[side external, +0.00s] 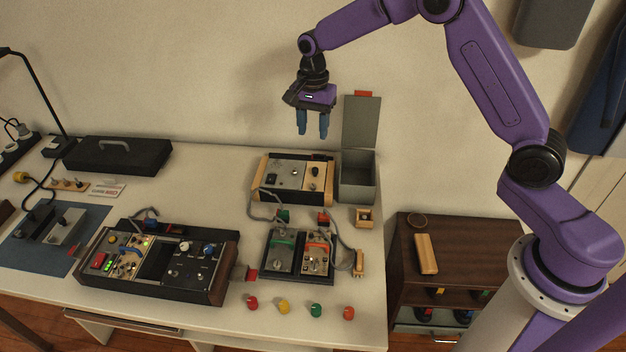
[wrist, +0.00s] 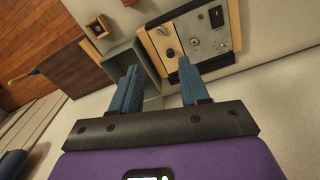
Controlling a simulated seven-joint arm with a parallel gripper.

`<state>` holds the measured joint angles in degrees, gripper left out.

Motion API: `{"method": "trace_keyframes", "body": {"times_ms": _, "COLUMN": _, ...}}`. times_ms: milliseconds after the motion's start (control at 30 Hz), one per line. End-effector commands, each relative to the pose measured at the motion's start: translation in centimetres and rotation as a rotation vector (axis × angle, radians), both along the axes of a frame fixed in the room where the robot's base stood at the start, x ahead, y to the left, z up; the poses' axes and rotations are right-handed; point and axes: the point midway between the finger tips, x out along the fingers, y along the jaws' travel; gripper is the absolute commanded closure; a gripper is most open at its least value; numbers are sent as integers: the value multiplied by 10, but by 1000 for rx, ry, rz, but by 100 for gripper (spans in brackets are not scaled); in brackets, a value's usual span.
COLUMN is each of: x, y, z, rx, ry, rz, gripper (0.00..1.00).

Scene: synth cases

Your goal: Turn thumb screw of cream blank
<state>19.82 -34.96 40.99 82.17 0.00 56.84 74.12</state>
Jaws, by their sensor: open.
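A wood-sided case (side external: 262,170) stands at the back of the table, beside the grey bin. In the wrist view, the case (wrist: 234,22) shows a cream panel (wrist: 161,40) at its bin-side end, next to a grey panel (wrist: 205,42). The cream panel looks like the cream blank. It bears a dark round knob (wrist: 170,53) and a small mark above it; which one is the thumb screw I cannot tell. My gripper (side external: 312,136) is open and empty, well above the case and bin. Its blue fingers (wrist: 158,68) point down, partly covering the case's near edge.
The grey bin (side external: 357,188) has its lid raised behind it, close to the case. A small wooden box (side external: 365,217) sits in front. A dark two-panel unit (side external: 297,275) with grey cables and a larger console (side external: 215,290) stand nearer. Several coloured caps lie along the front.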

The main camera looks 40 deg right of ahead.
Motion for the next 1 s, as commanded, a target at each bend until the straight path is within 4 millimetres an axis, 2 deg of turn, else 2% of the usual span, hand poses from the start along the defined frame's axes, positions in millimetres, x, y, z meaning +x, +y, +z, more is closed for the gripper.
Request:
{"method": "trace_keyframes", "body": {"times_ms": 167, "x": 3, "y": -2, "z": -11, "rx": -1, "ry": 2, "rz": -21, "gripper": 55}}
{"method": "trace_keyframes", "body": {"times_ms": 267, "x": 2, "y": -2, "z": -24, "rx": -1, "ry": 4, "rz": -20, "gripper": 55}}
{"method": "trace_keyframes", "body": {"times_ms": 800, "x": 2, "y": -3, "z": -125, "rx": -1, "ry": 4, "rz": -18, "gripper": 55}}
{"method": "trace_keyframes", "body": {"times_ms": 1000, "x": 2, "y": -2, "z": -156, "rx": -1, "ry": 2, "rz": -18, "gripper": 55}}
